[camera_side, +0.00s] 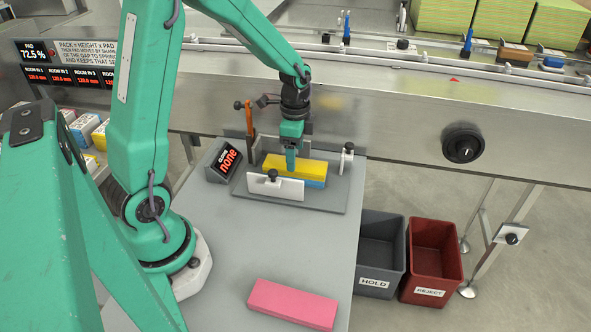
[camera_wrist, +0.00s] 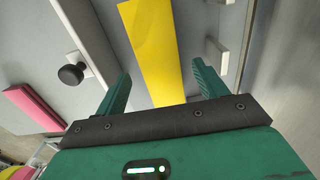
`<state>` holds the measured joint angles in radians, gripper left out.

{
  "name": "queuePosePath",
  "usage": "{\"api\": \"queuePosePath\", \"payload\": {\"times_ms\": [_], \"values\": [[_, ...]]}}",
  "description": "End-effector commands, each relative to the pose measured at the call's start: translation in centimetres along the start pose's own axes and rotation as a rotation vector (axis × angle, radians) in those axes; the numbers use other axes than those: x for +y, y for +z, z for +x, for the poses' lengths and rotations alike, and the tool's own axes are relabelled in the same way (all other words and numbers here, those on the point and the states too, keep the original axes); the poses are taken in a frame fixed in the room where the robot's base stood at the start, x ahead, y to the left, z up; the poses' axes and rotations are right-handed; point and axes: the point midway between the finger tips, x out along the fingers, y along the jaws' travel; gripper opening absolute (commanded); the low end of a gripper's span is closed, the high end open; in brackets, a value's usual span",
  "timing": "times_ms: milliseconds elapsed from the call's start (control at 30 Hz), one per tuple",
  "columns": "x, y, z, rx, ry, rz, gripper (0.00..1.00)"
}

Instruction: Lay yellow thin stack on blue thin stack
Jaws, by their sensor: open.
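The yellow thin stack (camera_side: 296,167) lies on top of the blue thin stack (camera_side: 314,183) in the grey fixture on the table. In the side view the blue stack shows only as a strip under the yellow one's right part; the white front plate hides the rest. My gripper (camera_side: 291,163) is low over the yellow stack, near its middle. In the wrist view the yellow stack (camera_wrist: 151,45) runs between the two fingers of my gripper (camera_wrist: 160,82). The fingers are spread, with gaps on both sides of the stack. Blue is not visible there.
A white plate (camera_side: 275,188) with a black knob stands in front of the stacks. A display reading "none" (camera_side: 227,160) stands left of the fixture. A pink stack (camera_side: 292,304) lies at the table's front. HOLD (camera_side: 376,284) and REJECT (camera_side: 430,292) bins stand right of the table.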

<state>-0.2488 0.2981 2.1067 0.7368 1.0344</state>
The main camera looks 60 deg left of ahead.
Motion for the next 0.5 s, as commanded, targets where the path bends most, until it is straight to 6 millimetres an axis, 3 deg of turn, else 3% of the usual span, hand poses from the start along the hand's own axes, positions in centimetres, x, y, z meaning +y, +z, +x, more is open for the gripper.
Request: {"api": "queuePosePath", "payload": {"times_ms": [300, 500], "values": [[-0.1, 0.0, -5.4, 0.002, -0.004, 0.0, 0.72], [0.0, 0.0, -7.8, 0.001, -0.002, 0.0, 0.72]]}}
